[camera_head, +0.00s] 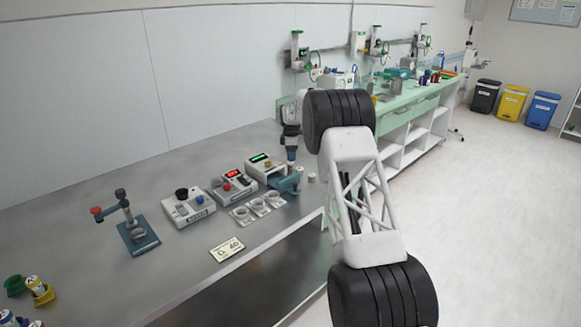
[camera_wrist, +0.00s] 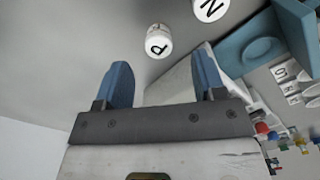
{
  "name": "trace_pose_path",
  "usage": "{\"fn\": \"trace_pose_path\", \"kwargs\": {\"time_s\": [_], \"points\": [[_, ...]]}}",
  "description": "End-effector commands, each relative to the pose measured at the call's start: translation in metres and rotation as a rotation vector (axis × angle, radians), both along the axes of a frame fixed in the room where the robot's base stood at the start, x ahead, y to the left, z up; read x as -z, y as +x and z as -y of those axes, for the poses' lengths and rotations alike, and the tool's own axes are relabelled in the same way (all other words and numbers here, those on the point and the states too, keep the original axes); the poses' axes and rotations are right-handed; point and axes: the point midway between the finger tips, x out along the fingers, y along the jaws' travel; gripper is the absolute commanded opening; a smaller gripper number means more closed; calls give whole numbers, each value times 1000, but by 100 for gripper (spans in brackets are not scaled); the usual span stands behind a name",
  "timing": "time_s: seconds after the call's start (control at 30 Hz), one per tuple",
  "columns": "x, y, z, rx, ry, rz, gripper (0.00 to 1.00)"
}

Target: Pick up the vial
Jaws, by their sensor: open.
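Two small white round-topped pieces, vials or vial caps by their look, show in the wrist view. One is marked P (camera_wrist: 158,41) and the other N (camera_wrist: 211,8); I cannot tell which is the task's vial. The P piece lies just beyond my gripper (camera_wrist: 163,75), between the lines of its two blue fingers. The fingers are spread and nothing is between them. In the head view my gripper (camera_head: 291,155) points down over the bench, and a small white piece (camera_head: 312,177) stands just right of it.
A blue device (camera_head: 287,182) stands close to my gripper and also shows in the wrist view (camera_wrist: 248,42). Instruments with red (camera_head: 228,187) and green (camera_head: 262,158) displays stand nearby. Clear dishes (camera_head: 258,207), a marked card (camera_head: 227,249) and a blue-based stand (camera_head: 138,238) lie leftward.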

Motion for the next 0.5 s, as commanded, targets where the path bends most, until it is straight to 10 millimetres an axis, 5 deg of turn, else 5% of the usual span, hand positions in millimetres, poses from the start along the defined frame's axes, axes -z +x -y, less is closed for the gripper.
{"fn": "trace_pose_path", "kwargs": {"time_s": [0.5], "points": [[14,1,-1,0,0,-2,63]]}}
